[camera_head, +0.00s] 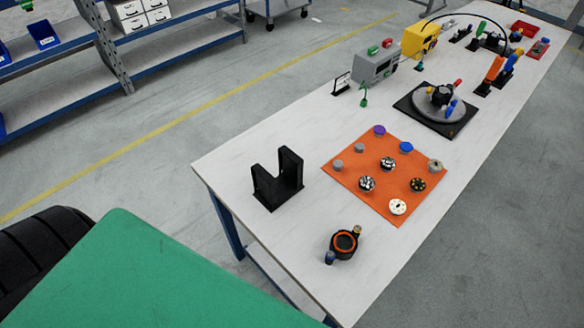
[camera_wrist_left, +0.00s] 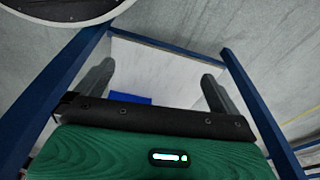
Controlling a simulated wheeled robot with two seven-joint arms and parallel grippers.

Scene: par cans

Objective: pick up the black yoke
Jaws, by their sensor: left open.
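The black yoke (camera_head: 278,183), a U-shaped bracket with two upright arms on a flat base, stands upright near the left edge of the white table in the head view. A black ring-shaped part with an orange inner rim (camera_head: 343,244) and two side knobs lies nearer the table's front end. My left gripper (camera_wrist_left: 157,72) is open in the left wrist view, with nothing between its two fingers. The yoke does not show in that view. Neither gripper shows in the head view.
An orange mat (camera_head: 348,182) with several round knobs and discs lies right of the yoke. A turntable on a black base (camera_head: 408,107), a grey box (camera_head: 375,67) and a yellow box (camera_head: 420,40) stand farther back. Bare table (camera_head: 235,158) surrounds the yoke. Blue bars (camera_wrist_left: 255,105) flank my left gripper.

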